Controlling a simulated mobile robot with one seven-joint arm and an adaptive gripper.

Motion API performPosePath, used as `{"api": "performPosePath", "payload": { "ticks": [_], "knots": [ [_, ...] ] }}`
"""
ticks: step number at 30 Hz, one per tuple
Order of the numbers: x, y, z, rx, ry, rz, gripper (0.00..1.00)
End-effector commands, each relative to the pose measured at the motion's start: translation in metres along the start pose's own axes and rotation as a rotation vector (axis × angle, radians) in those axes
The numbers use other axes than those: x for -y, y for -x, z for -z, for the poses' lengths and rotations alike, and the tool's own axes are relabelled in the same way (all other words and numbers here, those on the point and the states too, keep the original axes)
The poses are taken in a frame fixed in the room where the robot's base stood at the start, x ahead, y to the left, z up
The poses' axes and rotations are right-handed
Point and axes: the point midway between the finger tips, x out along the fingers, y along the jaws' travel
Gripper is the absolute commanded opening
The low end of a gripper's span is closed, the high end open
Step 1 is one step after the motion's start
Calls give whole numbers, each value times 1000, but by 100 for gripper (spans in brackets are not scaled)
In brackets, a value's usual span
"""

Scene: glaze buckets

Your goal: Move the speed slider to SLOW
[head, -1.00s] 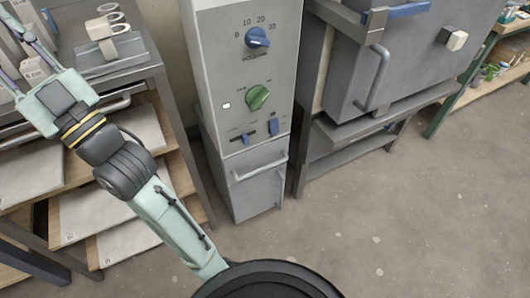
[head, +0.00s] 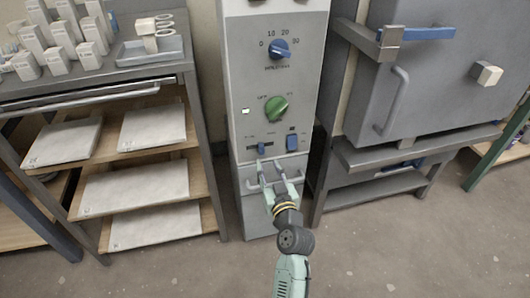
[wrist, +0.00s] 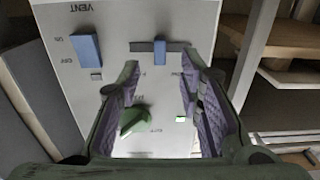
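The speed slider (head: 261,148) is a small blue handle on a dark horizontal slot low on the grey control panel. It stands near the middle of its slot; the small end labels are not readable. My gripper (head: 269,164) is open and empty, just below and in front of the slider. In the wrist view, which shows the panel upside down, the slider (wrist: 160,51) lies ahead of my gripper (wrist: 160,66), between the lines of its two fingers. I cannot tell if a fingertip touches the panel.
Right of the slider is a blue vent switch (head: 292,142). Above are a green knob (head: 277,108) and a blue dial (head: 280,48). A bar handle (head: 251,186) crosses the panel below. A shelf rack (head: 205,150) stands left, a kiln (head: 440,80) right.

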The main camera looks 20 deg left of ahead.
Motion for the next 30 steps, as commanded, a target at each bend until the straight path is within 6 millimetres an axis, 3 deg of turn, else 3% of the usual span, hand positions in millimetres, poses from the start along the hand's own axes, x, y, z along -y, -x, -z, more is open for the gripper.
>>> {"api": "performPosePath", "payload": {
  "ticks": [6,12,24,30],
  "knots": [
    [1,-43,3,0,0,2,33],
    [0,-67,2,-1,0,0,33],
    [0,-74,1,-1,0,0,33],
    [0,-74,1,-1,0,0,19]
  ]
}}
